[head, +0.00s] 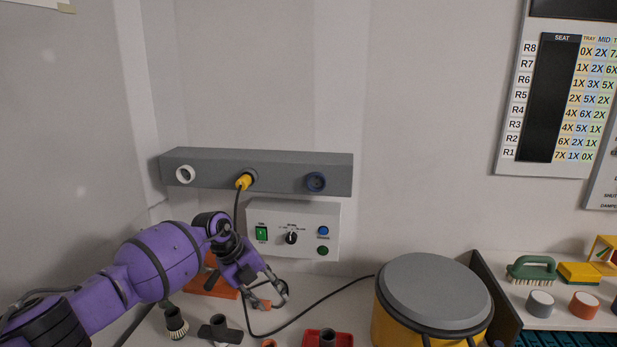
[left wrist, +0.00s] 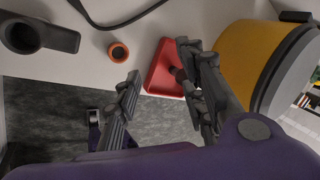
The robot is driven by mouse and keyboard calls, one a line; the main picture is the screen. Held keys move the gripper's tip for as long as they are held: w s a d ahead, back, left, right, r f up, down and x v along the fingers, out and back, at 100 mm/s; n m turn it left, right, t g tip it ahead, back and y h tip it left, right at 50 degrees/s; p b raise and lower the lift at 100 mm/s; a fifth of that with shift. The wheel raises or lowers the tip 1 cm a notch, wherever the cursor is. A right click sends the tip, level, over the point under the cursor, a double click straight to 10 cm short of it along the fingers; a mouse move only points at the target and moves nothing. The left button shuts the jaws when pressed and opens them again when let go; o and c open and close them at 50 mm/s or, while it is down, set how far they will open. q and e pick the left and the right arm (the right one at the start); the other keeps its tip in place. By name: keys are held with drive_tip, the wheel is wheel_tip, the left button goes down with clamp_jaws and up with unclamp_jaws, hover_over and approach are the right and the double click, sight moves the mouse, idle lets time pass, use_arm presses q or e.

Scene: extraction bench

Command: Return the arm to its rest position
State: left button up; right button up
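My left arm, purple, comes in from the left in the head view and reaches over the bench below the wall control box. My left gripper (head: 268,291) points down and to the right above the bench. In the left wrist view its two fingers (left wrist: 159,62) stand well apart with nothing held between them. A red tray (left wrist: 160,73) with a dark part in it lies beyond the fingertips. My right gripper is in neither view.
A yellow drum with a grey lid (head: 432,290) stands right of the gripper. A yellow plug (head: 244,181) sits in the grey wall rail (head: 280,172); its black cable runs down across the bench. Black nozzles (head: 219,329) and an orange ring (left wrist: 119,52) lie nearby.

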use_arm(q)
drive_tip(key=s+d+r+n+t+h+p, duration=0.1)
drive_tip(key=s+d+r+n+t+h, duration=0.3)
drive_tip(key=d, duration=0.5)
drive_tip(key=s+d+r+n+t+h, duration=0.1)
drive_tip(key=s+d+r+t+h, duration=0.25)
drive_tip(key=d+h, duration=0.35)
drive_tip(key=s+a+f+n+t+y+p, duration=0.2)
drive_tip(key=s+a+f+n+t+y, duration=0.3)
drive_tip(key=s+a+f+n+y, duration=0.8)
drive_tip(key=s+a+f+n+g+y, duration=0.1)
drive_tip(key=s+a+f+n, duration=0.3)
drive_tip(key=s, duration=0.6)
drive_tip(key=s+a+f+n+g+p, duration=0.1)
drive_tip(key=s+a+f+n+g, duration=0.2)
drive_tip(key=s+f, duration=0.3)
drive_tip(key=s+a+f+n+g+y, duration=0.1)
drive_tip(key=s+a+f+n, duration=0.4)
drive_tip(key=s, duration=1)
drive_tip(key=shift+s+f+g+y+p, duration=0.35)
drive_tip(key=shift+f+g, duration=0.1)
drive_tip(key=shift+f, duration=0.1)
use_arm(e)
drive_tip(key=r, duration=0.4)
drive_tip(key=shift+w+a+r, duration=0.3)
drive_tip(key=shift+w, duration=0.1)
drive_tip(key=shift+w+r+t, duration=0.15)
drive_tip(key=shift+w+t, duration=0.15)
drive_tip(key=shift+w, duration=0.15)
